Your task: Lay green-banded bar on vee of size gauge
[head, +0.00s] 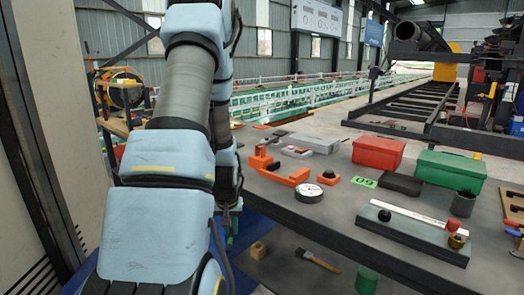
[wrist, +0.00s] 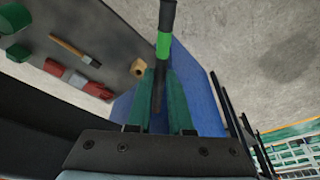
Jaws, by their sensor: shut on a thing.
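In the wrist view, my gripper (wrist: 164,82) is shut on a dark bar with a bright green band (wrist: 164,45). The bar sticks out beyond the green fingertips, and its dark end reaches the top of the picture. In the head view my arm hides most of the gripper and bar, which are left of the bench. On the bench, an orange gauge frame (head: 290,178) stands beside a round white dial (head: 310,192). A grey-green base (head: 412,230) with a steel rule lies at front right. I cannot clearly make out a vee.
Red (head: 378,153) and green (head: 448,176) boxes stand at the back. A wooden block (head: 258,250), a brush (head: 318,261) and a green cylinder (head: 367,280) are below the bench edge.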

